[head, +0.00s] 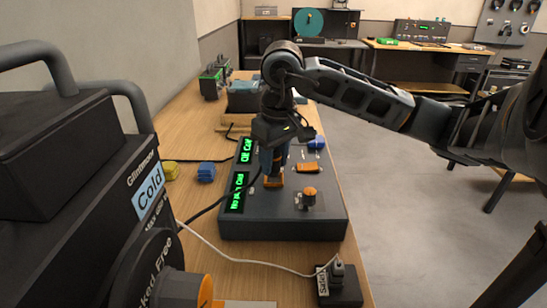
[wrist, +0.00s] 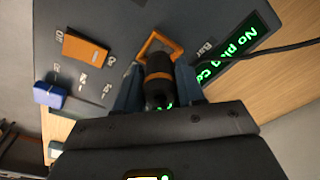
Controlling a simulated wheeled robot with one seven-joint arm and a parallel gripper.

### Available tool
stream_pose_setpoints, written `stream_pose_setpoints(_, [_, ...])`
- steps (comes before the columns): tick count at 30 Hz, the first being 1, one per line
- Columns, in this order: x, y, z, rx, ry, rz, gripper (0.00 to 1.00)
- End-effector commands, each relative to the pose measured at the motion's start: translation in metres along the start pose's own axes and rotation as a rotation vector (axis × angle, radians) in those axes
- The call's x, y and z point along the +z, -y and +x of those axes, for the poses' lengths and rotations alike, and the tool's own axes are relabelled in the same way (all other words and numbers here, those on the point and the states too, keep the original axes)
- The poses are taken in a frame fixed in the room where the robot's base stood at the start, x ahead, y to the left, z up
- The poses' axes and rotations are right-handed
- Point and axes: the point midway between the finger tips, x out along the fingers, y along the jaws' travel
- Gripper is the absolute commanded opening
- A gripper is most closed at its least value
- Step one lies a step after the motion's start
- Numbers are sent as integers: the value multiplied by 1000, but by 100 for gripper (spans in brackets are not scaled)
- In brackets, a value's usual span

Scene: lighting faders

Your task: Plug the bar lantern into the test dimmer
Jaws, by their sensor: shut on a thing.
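My gripper (head: 272,163) is shut on a black plug with an orange band (wrist: 157,77), held between blue-grey fingers. The plug is over the orange-framed socket (wrist: 174,42) marked "Bar" on the dark grey test dimmer (head: 290,228); I cannot tell whether its tip is inside. The dimmer's green display (head: 237,192) seems to read "No plug" and more. A black cable (wrist: 275,50) runs from the plug, in the head view leftward to a large black lantern-like unit (head: 60,225) labelled "Cold". The plug's far end is hidden.
A white cable reaches a small black box (head: 338,288) in front.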

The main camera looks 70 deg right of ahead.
Motion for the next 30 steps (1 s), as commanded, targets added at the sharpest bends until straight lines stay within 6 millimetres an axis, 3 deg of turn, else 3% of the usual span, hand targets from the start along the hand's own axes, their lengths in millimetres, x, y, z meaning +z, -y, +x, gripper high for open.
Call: stream_pose_setpoints(30, [2, 0, -1, 1, 37, 0, 9])
